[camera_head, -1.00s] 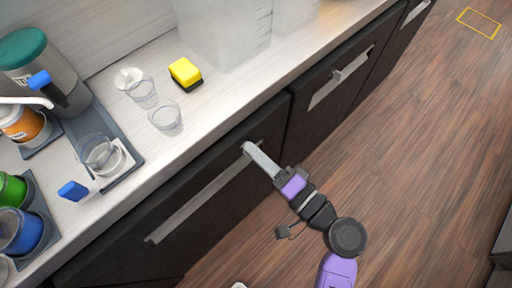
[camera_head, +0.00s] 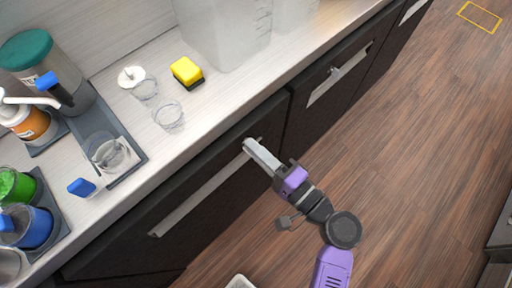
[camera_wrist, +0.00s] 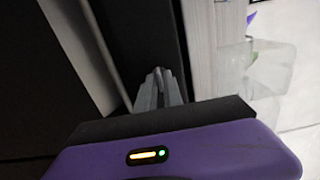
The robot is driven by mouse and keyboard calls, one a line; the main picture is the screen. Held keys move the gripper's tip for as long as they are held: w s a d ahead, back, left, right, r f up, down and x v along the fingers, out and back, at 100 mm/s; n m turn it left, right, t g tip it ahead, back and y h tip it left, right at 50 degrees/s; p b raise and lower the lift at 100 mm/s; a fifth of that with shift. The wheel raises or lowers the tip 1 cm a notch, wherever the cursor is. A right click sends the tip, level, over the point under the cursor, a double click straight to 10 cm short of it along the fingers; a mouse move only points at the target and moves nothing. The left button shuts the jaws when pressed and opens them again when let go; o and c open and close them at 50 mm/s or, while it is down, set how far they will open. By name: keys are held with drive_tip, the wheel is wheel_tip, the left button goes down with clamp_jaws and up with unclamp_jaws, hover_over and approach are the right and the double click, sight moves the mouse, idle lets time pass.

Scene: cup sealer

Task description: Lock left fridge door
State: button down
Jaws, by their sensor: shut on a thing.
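The left fridge door (camera_head: 215,218) is a dark front panel under the counter, with a long silver handle strip (camera_head: 195,200). It looks shut, flush with the cabinet front. My gripper (camera_head: 250,146) reaches in from the lower right to the top right part of this door, at the upper end of the strip. Its fingers are closed together on a small lock knob there, which the fingertips hide. In the wrist view the grey fingers (camera_wrist: 158,85) point at the dark door edge beside the pale strip. How the lock is turned cannot be seen.
The right fridge door (camera_head: 325,95) has a similar strip and a small visible knob (camera_head: 336,73). Clear cups (camera_head: 168,117), a yellow block (camera_head: 186,72) and a large clear container (camera_head: 225,30) stand on the counter (camera_head: 215,100) above. The wooden floor (camera_head: 400,170) at right is open.

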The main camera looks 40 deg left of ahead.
drive_tip(key=c, duration=1.6)
unclamp_jaws()
drive_tip(key=d, duration=0.7)
drive_tip(key=shift+s+d+b, duration=0.3)
drive_tip(key=shift+d+b, duration=0.05)
drive_tip(key=shift+d, duration=0.05)
